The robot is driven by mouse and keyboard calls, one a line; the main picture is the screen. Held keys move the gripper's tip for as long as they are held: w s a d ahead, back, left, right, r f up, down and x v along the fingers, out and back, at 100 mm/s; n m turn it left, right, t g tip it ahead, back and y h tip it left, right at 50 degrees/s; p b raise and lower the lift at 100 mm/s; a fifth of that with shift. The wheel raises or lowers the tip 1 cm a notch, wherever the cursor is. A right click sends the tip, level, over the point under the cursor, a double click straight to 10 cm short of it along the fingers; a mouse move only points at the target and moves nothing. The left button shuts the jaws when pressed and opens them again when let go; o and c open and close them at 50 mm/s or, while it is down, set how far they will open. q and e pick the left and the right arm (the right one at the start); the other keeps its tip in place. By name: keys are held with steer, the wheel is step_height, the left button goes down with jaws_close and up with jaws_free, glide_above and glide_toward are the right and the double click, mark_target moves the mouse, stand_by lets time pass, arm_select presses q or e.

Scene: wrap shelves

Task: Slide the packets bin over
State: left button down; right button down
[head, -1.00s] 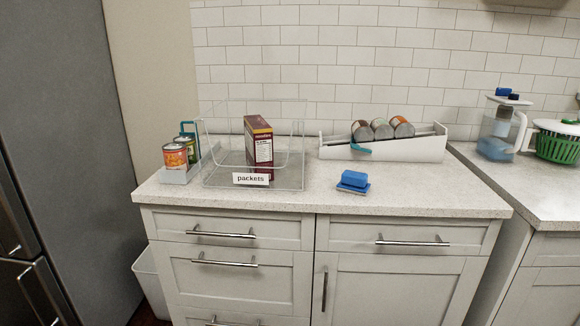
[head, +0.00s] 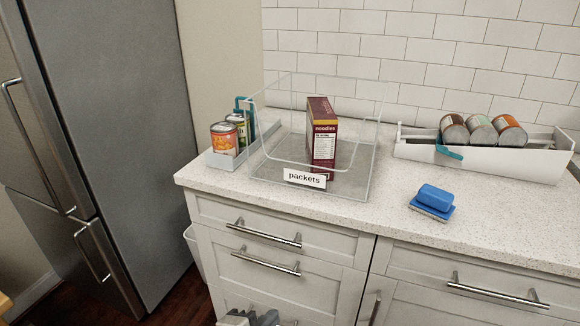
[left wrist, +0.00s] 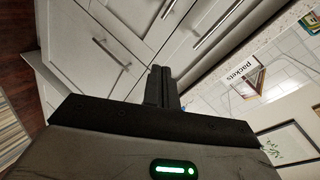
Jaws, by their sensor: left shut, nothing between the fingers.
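The packets bin (head: 352,189) is a clear open bin with a white "packets" label (head: 305,179) on its front. It stands on the counter near the front edge, and a dark red noodles box (head: 322,140) stands upright in it. The bin's label also shows in the left wrist view (left wrist: 242,70), at the upper right. My left gripper (head: 252,317) shows at the bottom edge of the head view, below the counter top and in front of the drawers, apart from the bin. In the left wrist view its fingers (left wrist: 161,72) are together and empty. My right gripper is not in view.
A grey caddy (head: 221,161) with cans stands close at the bin's left. A white rack (head: 500,164) with three cans lies at the right, and a blue sponge-like block (head: 434,198) lies in front of it. Counter between bin and rack is clear. Drawer handles (head: 265,233) stick out below.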

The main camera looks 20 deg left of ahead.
arm_select(q)
steer(key=w+a+r+m+t+p, duration=0.2)
steer(key=w+r+m, duration=0.3)
steer(key=r+m, duration=0.4)
steer(key=m+t+y+p, duration=0.1)
steer(key=m+t, duration=0.2)
steer(key=m, duration=0.9)
glide_toward(302, 169)
steer(key=w, duration=0.3)
steer(key=w+p, duration=0.1)
steer(key=w, duration=0.1)
steer(key=shift+w+d+r, duration=0.1)
steer(key=shift+w+d, duration=0.2)
steer(key=shift+w, duration=0.65)
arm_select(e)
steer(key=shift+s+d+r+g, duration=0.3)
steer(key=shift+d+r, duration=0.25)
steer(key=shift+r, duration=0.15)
